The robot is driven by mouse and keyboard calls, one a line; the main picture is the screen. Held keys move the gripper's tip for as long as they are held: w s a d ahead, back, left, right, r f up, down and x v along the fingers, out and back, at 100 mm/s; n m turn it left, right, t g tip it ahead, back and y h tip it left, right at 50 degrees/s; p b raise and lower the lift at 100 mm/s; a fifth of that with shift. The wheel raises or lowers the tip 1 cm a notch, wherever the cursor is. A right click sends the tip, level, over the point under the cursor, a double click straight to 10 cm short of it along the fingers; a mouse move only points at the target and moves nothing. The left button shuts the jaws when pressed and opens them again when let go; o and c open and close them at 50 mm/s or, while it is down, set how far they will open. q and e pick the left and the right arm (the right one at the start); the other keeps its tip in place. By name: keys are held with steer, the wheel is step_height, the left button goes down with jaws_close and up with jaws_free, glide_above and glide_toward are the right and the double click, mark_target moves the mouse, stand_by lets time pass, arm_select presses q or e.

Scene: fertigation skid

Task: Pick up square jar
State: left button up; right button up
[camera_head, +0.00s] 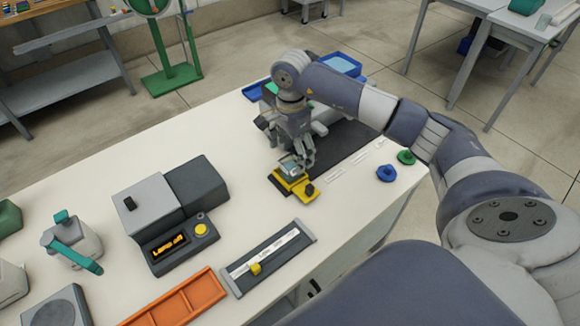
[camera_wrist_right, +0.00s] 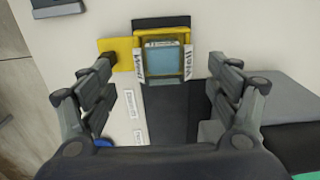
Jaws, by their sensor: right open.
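The square jar (camera_wrist_right: 165,57) looks clear with blue-grey contents and sits in a yellow holder (camera_wrist_right: 122,54) on the bench. In the head view the jar (camera_head: 289,168) is partly hidden by my right gripper (camera_head: 297,155), which points down just over it. In the right wrist view my right gripper (camera_wrist_right: 162,66) is open. Its fingers stand apart on either side of the jar, with gaps between; the jar lies slightly ahead of the fingertips. I cannot tell the exact height of the fingertips. My left gripper is not in view.
A grey device with a display (camera_head: 170,244), a slider rail (camera_head: 270,257) and an orange tray (camera_head: 178,300) stand nearer on the white bench. Blue (camera_head: 386,173) and green (camera_head: 406,157) knob-like pieces lie right of the holder. A dark strip (camera_head: 352,138) lies behind it.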

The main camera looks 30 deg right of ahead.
mark_target(290, 163)
step_height(290, 163, down, 4)
steer(key=shift+w+f+p, duration=0.15)
steer(key=shift+f+p, duration=0.1)
steer(key=shift+p, duration=0.6)
steer(key=shift+w+f, duration=0.1)
steer(key=shift+f, duration=0.3)
steer(key=shift+c, duration=0.2)
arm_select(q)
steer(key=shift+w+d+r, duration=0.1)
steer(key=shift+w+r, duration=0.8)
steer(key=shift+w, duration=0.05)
arm_select(e)
steer(key=c, duration=1.1)
